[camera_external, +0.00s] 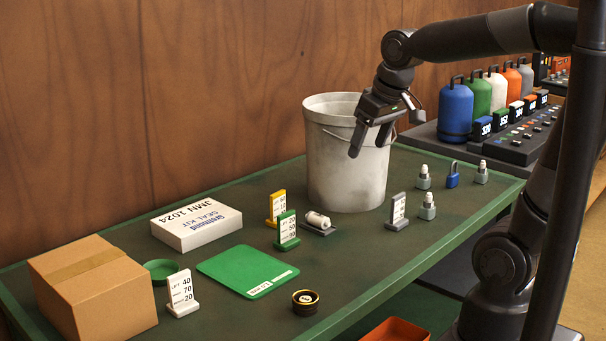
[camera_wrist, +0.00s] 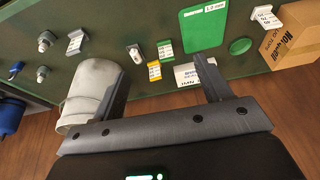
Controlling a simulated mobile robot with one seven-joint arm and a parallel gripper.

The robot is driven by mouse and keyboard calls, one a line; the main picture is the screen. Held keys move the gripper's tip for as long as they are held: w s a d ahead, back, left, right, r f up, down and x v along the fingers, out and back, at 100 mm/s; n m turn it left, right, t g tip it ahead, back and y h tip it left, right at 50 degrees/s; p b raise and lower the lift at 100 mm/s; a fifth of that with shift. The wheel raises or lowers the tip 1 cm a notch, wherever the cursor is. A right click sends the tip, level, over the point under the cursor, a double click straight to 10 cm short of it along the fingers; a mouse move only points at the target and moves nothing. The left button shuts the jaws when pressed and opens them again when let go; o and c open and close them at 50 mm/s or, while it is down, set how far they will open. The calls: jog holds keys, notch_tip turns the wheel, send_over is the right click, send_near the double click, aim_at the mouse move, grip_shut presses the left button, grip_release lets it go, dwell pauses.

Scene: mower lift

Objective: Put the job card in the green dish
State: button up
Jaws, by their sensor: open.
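The green dish (camera_external: 160,270) is a small, shallow round dish between the cardboard box and the white box; it also shows in the wrist view (camera_wrist: 240,46). Several upright cards with printed numbers stand on the bench: a white one (camera_external: 182,291), a green one (camera_external: 287,229), a yellow one (camera_external: 277,206) and a grey-based one (camera_external: 398,209). I cannot tell which is the job card. My gripper (camera_external: 371,142) is open and empty, raised in front of the bucket. In the wrist view the yellow card (camera_wrist: 154,71) appears between my fingers, farther off.
A white bucket (camera_external: 347,172) stands at the back. A cardboard box (camera_external: 95,290), white seal kit box (camera_external: 197,223), flat green mat (camera_external: 246,268), white roller (camera_external: 318,222) and black-gold ring (camera_external: 305,302) are on the bench. Several small fittings (camera_external: 427,207) stand at right.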

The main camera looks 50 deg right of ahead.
jog(key=s+t, duration=0.1)
jog(key=s, duration=0.7)
jog(key=shift+f, duration=0.45)
jog(key=shift+o, duration=0.4)
jog(key=shift+s+a+f+t, duration=0.1)
jog(key=shift+s+f+t, duration=0.15)
jog(key=shift+s, duration=0.45)
